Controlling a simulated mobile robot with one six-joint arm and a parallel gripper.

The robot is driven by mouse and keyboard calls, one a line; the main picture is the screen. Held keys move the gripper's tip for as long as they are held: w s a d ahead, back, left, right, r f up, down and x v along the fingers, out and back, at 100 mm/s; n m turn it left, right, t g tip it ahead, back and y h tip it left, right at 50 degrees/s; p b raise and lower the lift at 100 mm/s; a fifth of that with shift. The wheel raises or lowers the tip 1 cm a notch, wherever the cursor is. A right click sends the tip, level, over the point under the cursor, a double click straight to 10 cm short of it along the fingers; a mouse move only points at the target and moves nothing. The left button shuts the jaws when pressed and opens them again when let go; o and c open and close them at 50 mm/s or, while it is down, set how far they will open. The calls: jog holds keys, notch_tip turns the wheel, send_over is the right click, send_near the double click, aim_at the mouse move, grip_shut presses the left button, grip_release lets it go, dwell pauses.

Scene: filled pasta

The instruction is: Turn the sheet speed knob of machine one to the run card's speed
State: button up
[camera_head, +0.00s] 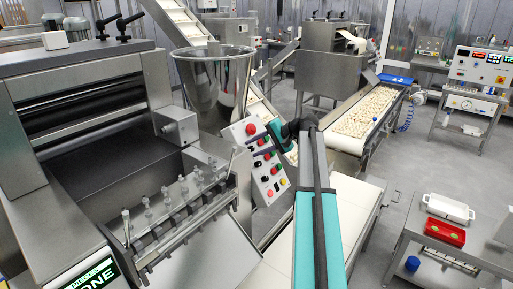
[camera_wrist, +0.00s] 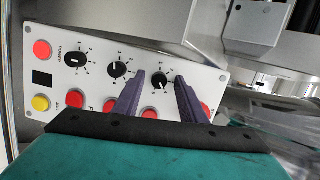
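Machine one, with a green display reading "ONE" (camera_head: 93,275), fills the left of the head view. Its sloped control panel (camera_head: 240,132) also fills the wrist view (camera_wrist: 105,45). Three black knobs with dial marks show there: left (camera_wrist: 77,59), middle (camera_wrist: 117,69) and right (camera_wrist: 162,82). Their labels are too small to tell which is sheet speed. My gripper (camera_wrist: 159,79) is open, its two purple fingers apart on either side of the right knob. I cannot tell whether they touch it. I cannot make out a run card.
Red buttons (camera_wrist: 42,50) and a yellow one (camera_wrist: 40,103) sit close around the knobs. A steel hopper (camera_head: 215,85) stands behind the panel. A conveyor with pasta (camera_head: 365,110) runs at the back. A low table (camera_head: 405,232) with a white and a red tray stands right.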

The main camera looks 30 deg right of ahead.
jog(key=b+v, duration=0.4)
jog(key=v, duration=1)
dwell(0.4)
